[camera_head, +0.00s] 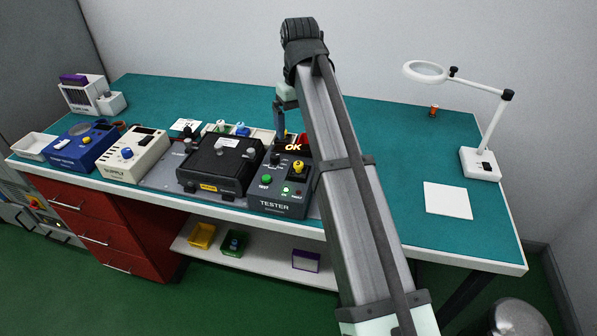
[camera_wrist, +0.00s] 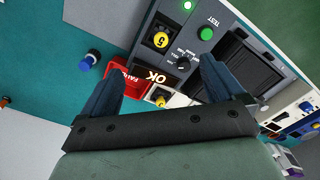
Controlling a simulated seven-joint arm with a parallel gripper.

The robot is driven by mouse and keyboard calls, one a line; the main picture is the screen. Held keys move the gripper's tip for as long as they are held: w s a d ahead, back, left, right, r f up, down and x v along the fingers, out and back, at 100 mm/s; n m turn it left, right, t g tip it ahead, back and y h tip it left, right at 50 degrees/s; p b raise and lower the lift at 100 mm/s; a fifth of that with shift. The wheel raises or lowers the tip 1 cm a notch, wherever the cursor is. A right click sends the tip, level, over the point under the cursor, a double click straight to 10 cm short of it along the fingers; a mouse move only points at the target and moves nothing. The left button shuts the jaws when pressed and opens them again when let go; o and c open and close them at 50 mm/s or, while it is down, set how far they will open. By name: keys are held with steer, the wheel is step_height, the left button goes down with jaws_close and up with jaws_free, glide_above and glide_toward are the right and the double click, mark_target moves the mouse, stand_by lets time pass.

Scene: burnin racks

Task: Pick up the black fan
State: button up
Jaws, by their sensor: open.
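I cannot clearly make out a separate black fan in either view. A black box-shaped unit (camera_head: 215,165) with a label on top sits left of the tester (camera_head: 275,206) in the head view. In the wrist view, a dark square recessed part (camera_wrist: 245,65) shows behind and beside the right finger; I cannot tell if it is a fan. My gripper (camera_wrist: 163,88) is open, with nothing seen between its fingers. It is over the back of the tester, near the OK display (camera_wrist: 156,76). In the head view, my arm hides part of that area and most of the gripper.
A red bin (camera_wrist: 126,76) lies beside the tester. A white supply unit (camera_head: 135,155) and a blue unit (camera_head: 80,147) stand to the left. A magnifier lamp (camera_head: 480,163) and white sheet (camera_head: 447,200) are on the right. The teal mat (camera_head: 390,135) there is mostly clear.

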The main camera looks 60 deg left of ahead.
mark_target(298, 164)
step_height(298, 164, down, 8)
steer(key=shift+f, duration=0.2)
steer(key=shift+s+f, duration=0.15)
steer(key=shift+f, duration=2.45)
steer(key=c, duration=1.1)
steer(key=shift+r, duration=0.15)
step_height(298, 164, up, 10)
steer(key=shift+f, duration=0.1)
